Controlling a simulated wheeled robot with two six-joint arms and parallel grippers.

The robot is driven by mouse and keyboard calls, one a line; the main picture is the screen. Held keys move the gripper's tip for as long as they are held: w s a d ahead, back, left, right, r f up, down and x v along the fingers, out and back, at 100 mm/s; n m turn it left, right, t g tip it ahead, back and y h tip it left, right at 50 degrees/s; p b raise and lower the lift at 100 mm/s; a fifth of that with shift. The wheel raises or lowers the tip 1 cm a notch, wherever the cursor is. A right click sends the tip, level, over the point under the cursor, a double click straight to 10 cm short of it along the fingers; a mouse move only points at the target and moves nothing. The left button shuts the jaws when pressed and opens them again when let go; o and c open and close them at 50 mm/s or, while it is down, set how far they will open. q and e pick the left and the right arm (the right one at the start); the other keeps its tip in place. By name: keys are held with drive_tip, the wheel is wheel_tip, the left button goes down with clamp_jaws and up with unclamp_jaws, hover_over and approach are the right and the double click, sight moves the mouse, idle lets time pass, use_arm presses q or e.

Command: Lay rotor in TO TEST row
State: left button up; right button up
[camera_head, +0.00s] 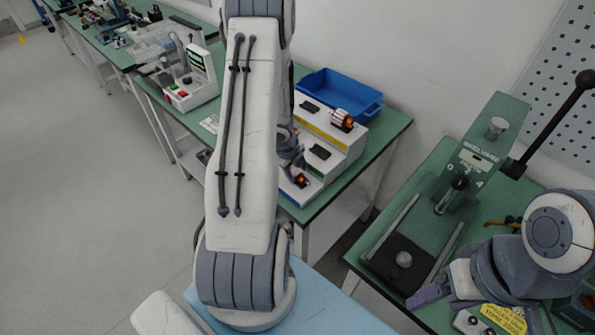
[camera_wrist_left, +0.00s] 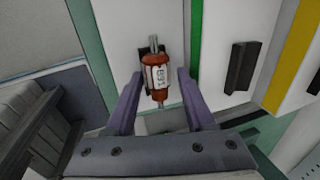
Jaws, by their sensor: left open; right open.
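A copper-coloured rotor with a white label (camera_wrist_left: 159,76) lies in a black cradle on the lowest step of the stepped rack. It also shows in the head view (camera_head: 301,181), partly hidden by my left arm. My left gripper (camera_wrist_left: 160,100) is open, its purple fingers on either side of the rotor. In the head view my left arm largely hides this gripper. A second copper rotor (camera_head: 343,119) lies on the top step of the rack (camera_head: 350,150). The row names are not legible. My right gripper (camera_head: 430,290) is open at the lower right, beside the press.
An empty black cradle on the middle step (camera_head: 319,152) and another on the top step (camera_head: 309,106) show. A blue bin (camera_head: 340,92) stands behind the rack. A white tester (camera_head: 191,82) stands to the left. A green press (camera_head: 480,150) stands on the right table.

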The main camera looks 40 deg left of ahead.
use_arm(q)
drive_tip(key=shift+s+d+f, duration=0.1)
drive_tip(key=shift+s+f, duration=0.15)
drive_tip(key=shift+s, duration=0.1)
drive_tip(key=p+v, duration=0.6)
drive_tip(key=v, duration=0.4)
drive_tip(key=shift+w+r+p, duration=0.25)
drive_tip(key=shift+r+p, duration=0.15)
drive_tip(key=shift+r, duration=0.05)
drive_tip(key=shift+w, duration=0.1)
drive_tip(key=w+d+r+n+t+y+b, duration=0.1)
drive_tip(key=w+d+r+n+y+b, duration=0.2)
drive_tip(key=d+r+n, duration=0.75)
drive_tip(key=s+d+r+g+h+b, duration=0.1)
drive_tip(key=s+d+r+g+h, duration=0.1)
drive_tip(key=s+d, duration=0.8)
drive_tip(key=s+d+r+n+g+h+b, duration=0.1)
drive_tip(key=s+d+r+g, duration=0.1)
drive_tip(key=s+d, duration=0.9)
drive_tip(key=shift+s+d+h, duration=0.15)
drive_tip(key=shift+d+h, duration=0.25)
drive_tip(key=shift+d, duration=0.65)
